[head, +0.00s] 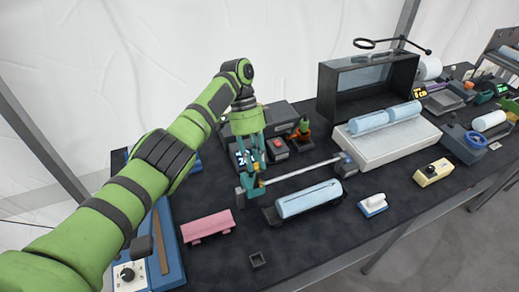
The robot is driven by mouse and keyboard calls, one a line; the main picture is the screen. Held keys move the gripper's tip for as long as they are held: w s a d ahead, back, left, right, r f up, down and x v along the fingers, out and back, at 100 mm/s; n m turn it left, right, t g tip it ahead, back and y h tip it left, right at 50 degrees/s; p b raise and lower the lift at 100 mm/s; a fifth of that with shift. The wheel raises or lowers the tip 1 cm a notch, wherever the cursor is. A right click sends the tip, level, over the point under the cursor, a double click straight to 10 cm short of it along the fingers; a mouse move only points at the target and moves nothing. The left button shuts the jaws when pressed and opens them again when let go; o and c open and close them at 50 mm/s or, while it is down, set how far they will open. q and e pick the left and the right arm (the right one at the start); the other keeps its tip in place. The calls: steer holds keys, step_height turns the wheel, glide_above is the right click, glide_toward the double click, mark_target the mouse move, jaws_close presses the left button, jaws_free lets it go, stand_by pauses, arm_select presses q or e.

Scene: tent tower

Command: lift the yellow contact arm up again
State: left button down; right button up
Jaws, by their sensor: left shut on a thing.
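My left gripper (251,158) reaches down from the left arm at the table's middle. Its teal fingers are shut on a small yellow part at the end of a teal and dark stand (250,192), which I take to be the yellow contact arm (261,183). The fingers hide most of it, so its angle is hard to tell. A thin pale rod (300,171) runs right from the stand to a grey-blue end piece (345,164). A pale blue cylinder (310,199) lies on a dark cradle in front of the rod. My right gripper is not in view.
A pink block (207,226) and a small dark square holder (258,260) are in front. Behind are a dark box with a red button (278,147) and an open black case (366,88). A yellow box with a knob (433,172) stands right. Dark table is bare at front centre.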

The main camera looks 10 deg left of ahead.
arm_select(q)
steer(key=shift+s+a+f, duration=0.1)
steer(key=shift+a+f, duration=0.25)
steer(key=shift+f, duration=0.35)
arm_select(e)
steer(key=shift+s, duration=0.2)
arm_select(q)
steer(key=c, duration=1.1)
jaws_free()
steer(key=shift+f, duration=0.1)
steer(key=shift+w+a+f, duration=0.1)
steer(key=shift+w+f, duration=0.1)
steer(key=shift+w, duration=0.45)
steer(key=shift+s+r, duration=0.15)
steer(key=shift+r, duration=0.15)
steer(key=shift+s+d, duration=0.1)
steer(key=shift+d, duration=0.1)
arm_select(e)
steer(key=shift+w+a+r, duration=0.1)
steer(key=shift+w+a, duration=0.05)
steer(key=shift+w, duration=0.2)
arm_select(q)
steer(key=shift+r, duration=0.1)
steer(key=shift+a, duration=0.1)
